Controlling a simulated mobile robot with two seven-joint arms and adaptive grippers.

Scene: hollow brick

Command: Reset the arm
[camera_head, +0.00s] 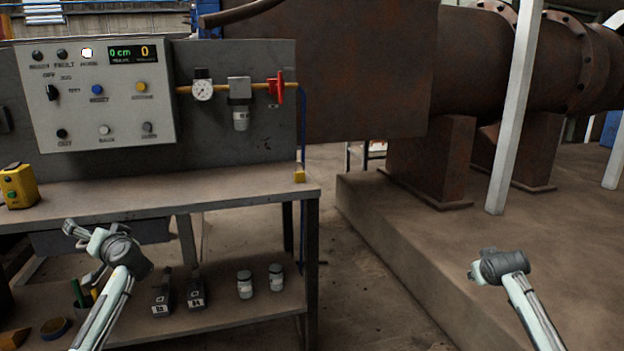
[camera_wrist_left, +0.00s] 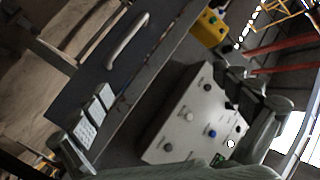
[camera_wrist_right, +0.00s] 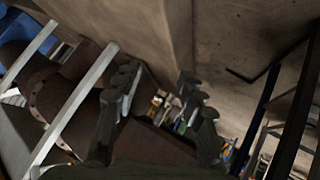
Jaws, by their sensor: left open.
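My left gripper (camera_head: 82,237) is in front of the workbench at the left, in the head view. It is open and its fingers point up and to the left, with nothing seen between them. My right gripper (camera_head: 490,265) is over the concrete floor at the right, pointing away and foreshortened. In the right wrist view its dark fingers (camera_wrist_right: 160,95) stand apart with nothing held between them. The grey control panel (camera_head: 95,95), with knobs, buttons and a small display, stands above the bench. It also shows tilted in the left wrist view (camera_wrist_left: 190,125).
The workbench (camera_head: 240,195) has a yellow button box (camera_head: 17,187) on top and small jars (camera_head: 245,285) on its lower shelf. A gauge (camera_head: 203,90) and red valve (camera_head: 276,88) sit behind. Rusty piping (camera_head: 470,75) and a pale post (camera_head: 513,120) stand right. The right floor is largely clear.

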